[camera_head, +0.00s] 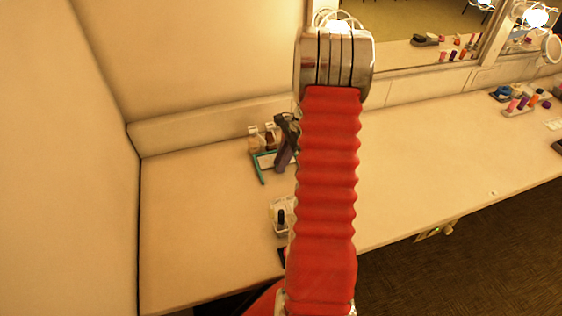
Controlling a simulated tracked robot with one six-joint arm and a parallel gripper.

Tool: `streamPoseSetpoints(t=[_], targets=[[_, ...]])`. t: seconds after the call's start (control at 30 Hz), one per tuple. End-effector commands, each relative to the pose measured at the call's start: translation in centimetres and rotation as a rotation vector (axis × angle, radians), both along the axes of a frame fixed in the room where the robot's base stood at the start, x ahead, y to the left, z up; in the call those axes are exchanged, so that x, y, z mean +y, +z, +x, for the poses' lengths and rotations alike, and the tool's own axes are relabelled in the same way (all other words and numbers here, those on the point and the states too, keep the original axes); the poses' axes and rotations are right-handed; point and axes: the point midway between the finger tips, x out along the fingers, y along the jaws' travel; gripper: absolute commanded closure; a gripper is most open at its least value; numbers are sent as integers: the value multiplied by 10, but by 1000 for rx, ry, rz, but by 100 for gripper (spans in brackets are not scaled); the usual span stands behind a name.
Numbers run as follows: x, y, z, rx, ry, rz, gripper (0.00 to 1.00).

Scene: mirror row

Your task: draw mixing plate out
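My red ribbed arm with its metal joint rises through the middle of the view and covers part of the counter. I cannot make out my gripper; the arm may hide it. I cannot pick out a mixing plate for certain. A teal-edged tray (260,173) lies left of my arm, partly hidden by it. A dark grey-purple object (284,149) shows at the tray, right against the arm's outline; I cannot tell what it is.
Small bottles (254,140) stand behind the tray. A clear container (279,226) sits near the counter's front edge. The pale counter (430,150) is mostly clear to the right, with colored bottles (522,102) at far right. A wall (70,170) closes the left, a mirror (420,30) the back.

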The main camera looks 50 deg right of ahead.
Motion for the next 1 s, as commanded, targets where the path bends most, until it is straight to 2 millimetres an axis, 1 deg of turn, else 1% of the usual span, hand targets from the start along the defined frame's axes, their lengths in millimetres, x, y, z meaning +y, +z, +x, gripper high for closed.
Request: streamPoseSetpoints(t=[0.23,0.5,1.0], targets=[[0,0,0,0,-1,0,82],[0,0,0,0,-1,0,100],[0,0,-1,0,-2,0,100]])
